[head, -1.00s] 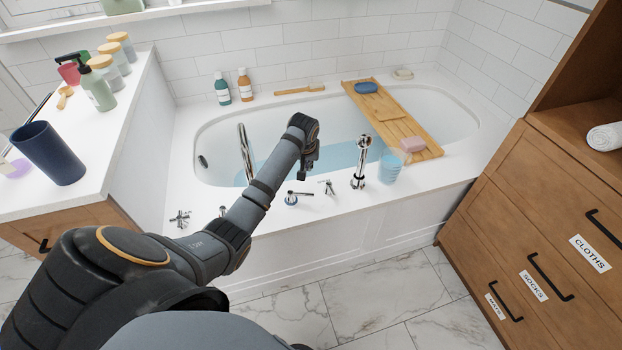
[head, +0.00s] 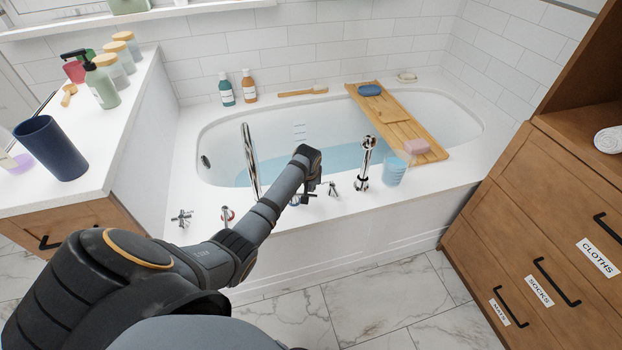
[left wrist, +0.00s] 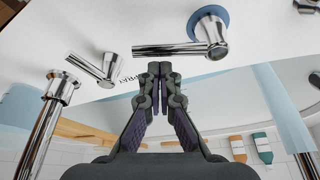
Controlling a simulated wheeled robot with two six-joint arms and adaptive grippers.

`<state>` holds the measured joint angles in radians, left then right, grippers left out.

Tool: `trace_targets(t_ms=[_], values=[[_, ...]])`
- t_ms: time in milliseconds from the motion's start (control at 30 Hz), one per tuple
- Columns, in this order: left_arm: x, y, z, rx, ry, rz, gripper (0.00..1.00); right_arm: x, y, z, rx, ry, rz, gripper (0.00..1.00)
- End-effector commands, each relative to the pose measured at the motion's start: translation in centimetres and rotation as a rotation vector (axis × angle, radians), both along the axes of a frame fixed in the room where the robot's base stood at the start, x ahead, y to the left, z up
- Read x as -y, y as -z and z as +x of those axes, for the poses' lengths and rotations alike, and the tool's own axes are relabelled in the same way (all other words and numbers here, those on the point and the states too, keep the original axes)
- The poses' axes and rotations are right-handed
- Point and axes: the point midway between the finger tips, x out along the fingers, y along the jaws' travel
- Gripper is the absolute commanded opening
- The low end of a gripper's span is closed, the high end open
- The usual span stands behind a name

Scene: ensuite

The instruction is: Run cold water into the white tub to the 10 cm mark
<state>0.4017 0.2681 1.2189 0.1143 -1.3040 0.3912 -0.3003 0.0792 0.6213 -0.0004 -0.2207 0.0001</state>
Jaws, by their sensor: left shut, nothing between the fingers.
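The white tub (head: 205,135) holds shallow blue water (head: 275,168). A pale scale (head: 300,133) is on its far inner wall; its figures are too small to read. The curved chrome spout (head: 249,160) stands at the near rim; I cannot tell whether water runs from it. A chrome lever with a blue ring (left wrist: 208,35) is on the rim, its arm lying level across the left wrist view. My left gripper (left wrist: 159,70) is shut and empty, its tips close by the lever arm; contact is unclear. In the head view my left gripper (head: 311,194) partly hides that lever.
A red-ringed tap (head: 228,215) and cross handle (head: 181,218) are left along the rim. A wooden rack (head: 400,125) spans the tub.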

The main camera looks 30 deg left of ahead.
Motion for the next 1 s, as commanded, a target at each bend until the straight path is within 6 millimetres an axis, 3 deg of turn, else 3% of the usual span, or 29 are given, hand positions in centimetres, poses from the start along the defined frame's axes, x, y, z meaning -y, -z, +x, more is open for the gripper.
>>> trace_targets(t_ms=[467,1000], values=[[0.2,0.0,-0.5,0.000,0.002,0.000,0.00,0.0,-0.2,0.0,0.000,0.000,0.000,0.81],[0.5,-0.1,-0.9,-0.002,0.096,-0.001,0.00,0.0,-1.9,-0.1,-0.001,0.000,0.000,0.81]])
